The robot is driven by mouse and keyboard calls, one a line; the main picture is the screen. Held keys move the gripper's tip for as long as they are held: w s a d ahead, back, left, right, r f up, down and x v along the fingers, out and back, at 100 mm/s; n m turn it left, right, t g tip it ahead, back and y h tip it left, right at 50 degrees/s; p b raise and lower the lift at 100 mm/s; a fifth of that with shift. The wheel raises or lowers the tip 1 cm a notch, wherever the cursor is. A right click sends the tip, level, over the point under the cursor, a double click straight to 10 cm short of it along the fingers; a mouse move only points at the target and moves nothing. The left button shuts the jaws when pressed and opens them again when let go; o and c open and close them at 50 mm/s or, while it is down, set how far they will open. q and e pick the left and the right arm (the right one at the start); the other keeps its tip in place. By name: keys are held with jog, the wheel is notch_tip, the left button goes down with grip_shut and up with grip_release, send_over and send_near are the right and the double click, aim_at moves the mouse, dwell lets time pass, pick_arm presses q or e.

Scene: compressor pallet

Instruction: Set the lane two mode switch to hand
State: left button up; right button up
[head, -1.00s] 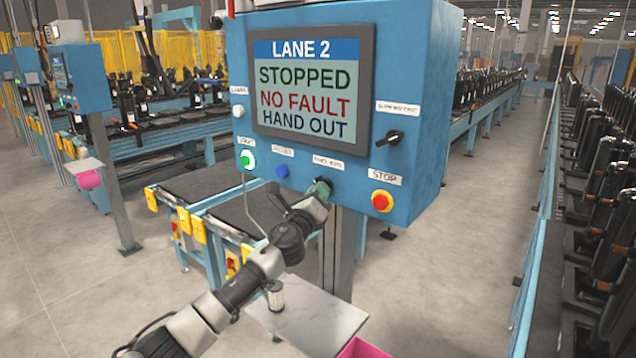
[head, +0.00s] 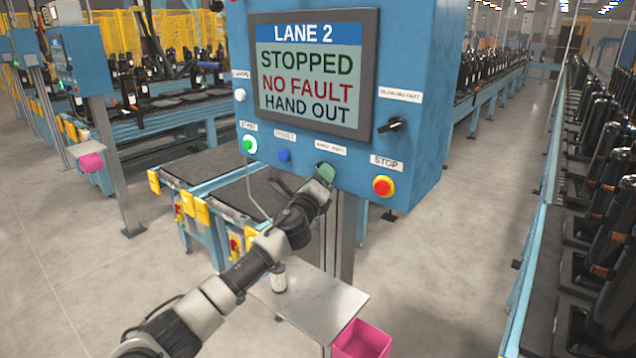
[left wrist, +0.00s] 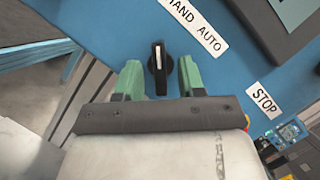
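The lane two mode switch, a black knob (left wrist: 158,68), sits on the blue control panel (head: 410,60) below the HAND AUTO label (left wrist: 198,25). Its pale mark points to the top of the left wrist view, toward the HAND end of the label. My left gripper (left wrist: 160,78) is open, with one green finger on each side of the knob. Small gaps show between knob and fingers. In the head view my left gripper (head: 325,173) hides the knob. The screen (head: 312,72) reads LANE 2, STOPPED, NO FAULT, HAND OUT. My right gripper is not in view.
A red stop button (head: 383,186) with a yellow ring is right of my gripper. A blue button (head: 284,155), a lit green button (head: 249,144) and a black selector (head: 392,125) are nearby. A metal shelf (head: 335,300) and a pink bin (head: 362,340) are below.

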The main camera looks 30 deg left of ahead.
pick_arm(q)
jog(key=b+v, duration=0.3)
jog(key=v, duration=0.7)
jog(key=shift+s+b, duration=0.4)
jog(key=shift+f, duration=0.15)
